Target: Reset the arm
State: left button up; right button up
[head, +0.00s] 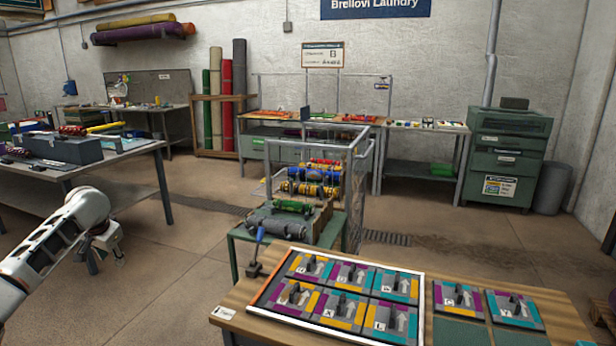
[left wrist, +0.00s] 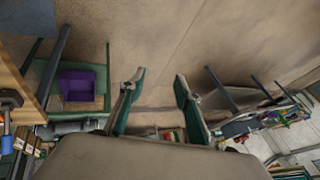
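My left arm (head: 58,240) comes in from the left edge of the head view, over the open floor. My left gripper (head: 112,246) hangs at its end, to the left of the wooden bench and clear of it. In the left wrist view the two fingers of the left gripper (left wrist: 156,84) stand well apart, with only floor between their tips. It holds nothing. My right arm and right gripper do not show in either view.
A wooden bench (head: 236,323) with a white-framed board of tiles (head: 347,295) fills the lower right. A green stand (head: 238,260) with a metal cage is at the middle. A grey workbench (head: 95,177) with tools stands at the left. The floor (head: 165,275) between is clear.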

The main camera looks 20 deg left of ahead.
pick_arm(q)
jog(key=s+d+f+m+t+y, duration=0.1)
jog(key=s+d+f+m, duration=0.15)
jog(key=f, duration=0.55)
jog(key=s+d+f+m+t, duration=0.1)
jog(key=s+d+f+m, duration=0.1)
jog(key=d+f, duration=0.35)
jog(key=s+d+f+m+t+h, duration=0.25)
jog(key=s+d+f+m, duration=0.25)
jog(key=s+d+f, duration=0.45)
jog(key=s+d+f+m+h, duration=0.1)
jog(key=s+d+m+h, duration=0.15)
jog(key=s+d, duration=0.5)
jog(key=s+d+f+m+h, duration=0.2)
jog(key=s+d+h, duration=0.15)
jog(key=d, duration=0.75)
jog(key=s+d+f+n+t, duration=0.1)
jog(key=d+n, duration=0.7)
jog(key=d, duration=1.2)
jog(key=shift+s+n+t, duration=0.15)
jog(key=shift+n+t, duration=0.25)
jog(key=shift+t, duration=0.25)
